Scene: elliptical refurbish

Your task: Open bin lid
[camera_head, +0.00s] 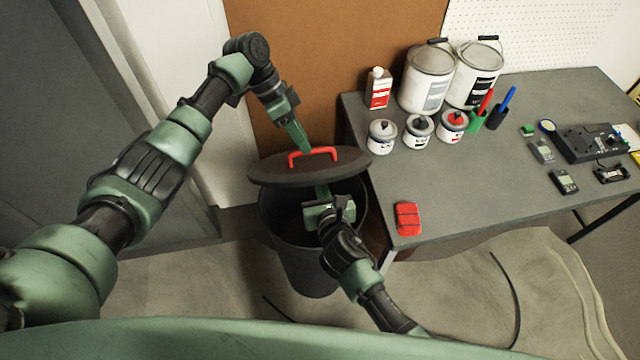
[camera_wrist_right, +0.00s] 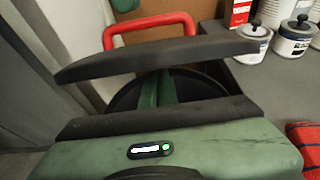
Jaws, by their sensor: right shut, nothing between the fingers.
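A dark round bin (camera_head: 290,245) stands on the floor left of the table. Its dark lid (camera_head: 270,172) sits raised above the rim with a gap at the near side. The red handle (camera_head: 325,150) is on top of the lid; it also shows in the right wrist view (camera_wrist_right: 150,25). My left gripper (camera_head: 304,148) reaches down to the left part of the handle; its finger gap is not clear. My right gripper (camera_head: 321,188) is shut and empty, its fingers under the near edge of the lid, over the bin opening. Its fingers (camera_wrist_right: 157,88) point under the lid in the wrist view.
The grey table (camera_head: 470,190) is close on the right, with a red object (camera_head: 407,218) at its near left corner. Paint cans (camera_head: 427,78), small jars (camera_head: 382,136) and a bottle (camera_head: 378,88) stand at the back. A brown panel (camera_head: 330,50) is behind the bin.

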